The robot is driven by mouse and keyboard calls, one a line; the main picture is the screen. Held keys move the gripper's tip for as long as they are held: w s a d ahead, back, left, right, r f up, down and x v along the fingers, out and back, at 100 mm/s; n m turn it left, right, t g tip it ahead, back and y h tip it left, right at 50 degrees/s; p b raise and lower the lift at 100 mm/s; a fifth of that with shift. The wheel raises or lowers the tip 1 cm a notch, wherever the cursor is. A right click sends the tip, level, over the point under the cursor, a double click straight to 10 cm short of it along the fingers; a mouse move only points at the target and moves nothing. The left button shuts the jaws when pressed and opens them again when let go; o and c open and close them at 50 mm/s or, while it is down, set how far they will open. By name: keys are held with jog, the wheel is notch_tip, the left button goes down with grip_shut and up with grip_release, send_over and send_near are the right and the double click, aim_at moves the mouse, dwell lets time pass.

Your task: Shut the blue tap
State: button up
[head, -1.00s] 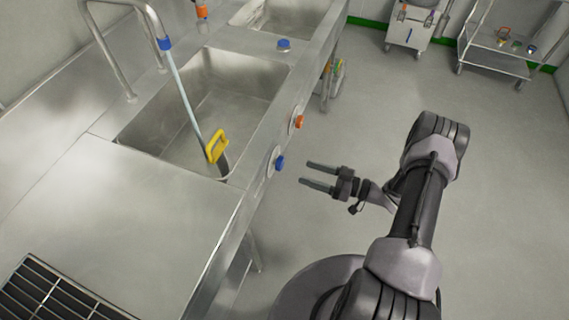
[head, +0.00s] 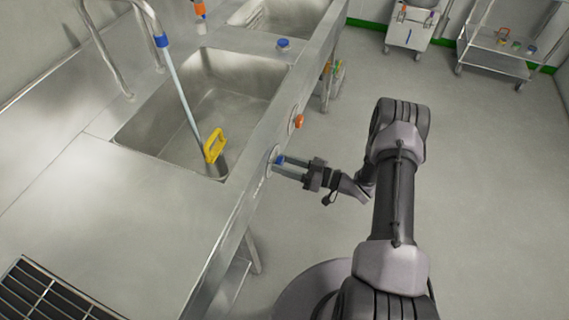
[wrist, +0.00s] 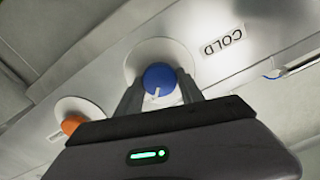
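The blue tap (head: 279,159) is a round knob on a pale disc on the front face of the steel counter. In the wrist view the blue knob (wrist: 158,77) has a white pointer mark, with an upside-down COLD label to its right. My gripper (head: 282,167) is at the knob, its fingers pointing at the counter front. In the wrist view my gripper (wrist: 158,88) is open, one finger on each side of the knob; contact is not clear. A pale straight line (head: 181,92), like a water stream, runs from the blue-tipped spout (head: 161,41) into the basin.
An orange knob (head: 298,121) sits beside the blue one on the counter front. A yellow-handled item (head: 214,146) stands in the near basin (head: 228,88). A blue round item (head: 283,43) lies on the counter. Carts stand at the back; the floor right of the counter is clear.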

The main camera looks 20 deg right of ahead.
jog(key=shift+c, duration=0.9)
jog(key=n+b, duration=0.1)
jog(key=n, duration=0.3)
jog(key=n+b, duration=0.1)
jog(key=n, duration=0.3)
jog(key=shift+s+n, duration=0.1)
jog(key=shift+n, duration=0.2)
jog(key=n+b, duration=0.1)
jog(key=n, duration=0.3)
jog(key=shift+f+n, duration=0.1)
jog(key=shift+n, duration=0.2)
jog(key=n+b, duration=0.1)
jog(key=n, duration=0.3)
jog(key=shift+n, duration=0.3)
jog(key=o, duration=1.4)
